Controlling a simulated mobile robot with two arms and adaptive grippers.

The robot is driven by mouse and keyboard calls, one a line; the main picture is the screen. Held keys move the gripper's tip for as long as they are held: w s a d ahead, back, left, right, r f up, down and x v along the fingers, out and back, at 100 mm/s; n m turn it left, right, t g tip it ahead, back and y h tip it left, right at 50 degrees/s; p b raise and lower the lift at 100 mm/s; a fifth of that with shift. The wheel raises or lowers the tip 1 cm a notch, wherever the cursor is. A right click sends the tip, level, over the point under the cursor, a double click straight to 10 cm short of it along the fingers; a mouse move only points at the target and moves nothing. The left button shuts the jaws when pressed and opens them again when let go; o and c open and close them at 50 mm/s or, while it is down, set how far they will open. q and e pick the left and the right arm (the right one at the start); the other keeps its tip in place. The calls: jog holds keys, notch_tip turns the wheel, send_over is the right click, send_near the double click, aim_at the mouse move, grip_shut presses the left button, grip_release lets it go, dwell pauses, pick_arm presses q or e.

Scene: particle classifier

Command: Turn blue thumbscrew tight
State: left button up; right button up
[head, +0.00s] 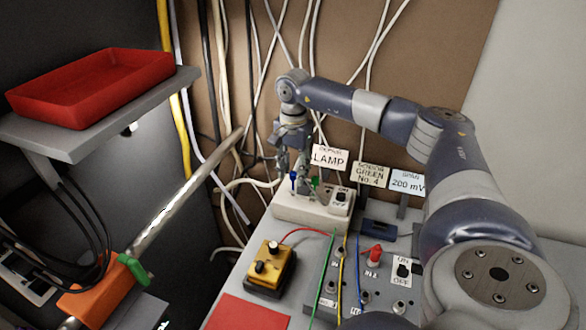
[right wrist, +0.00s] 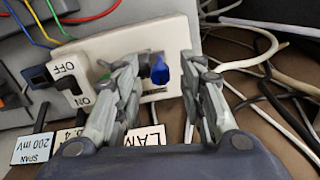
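The blue thumbscrew (head: 293,176) stands on the white switch box (head: 287,206) under the LAMP sign. In the right wrist view the blue thumbscrew (right wrist: 160,70) shows between the two fingers. My right gripper (head: 290,162) is open just above the box. In the right wrist view my right gripper (right wrist: 160,62) has one finger on each side of the thumbscrew, with a visible gap on both sides. A green thumbscrew (head: 314,182) sits to the right of the blue one in the head view; the left finger mostly hides it in the wrist view. My left gripper is out of view.
An ON/OFF switch (head: 340,198) sits on the box beside the thumbscrews. Signs for LAMP (head: 329,157), GREEN No. 4 (head: 370,175) and 200 mV (head: 407,183) stand behind. Loose cables hang nearby. A red tray (head: 95,80) and a metal tube (head: 185,195) are at left.

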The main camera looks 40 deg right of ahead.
jog(key=shift+c, duration=0.2)
grip_shut()
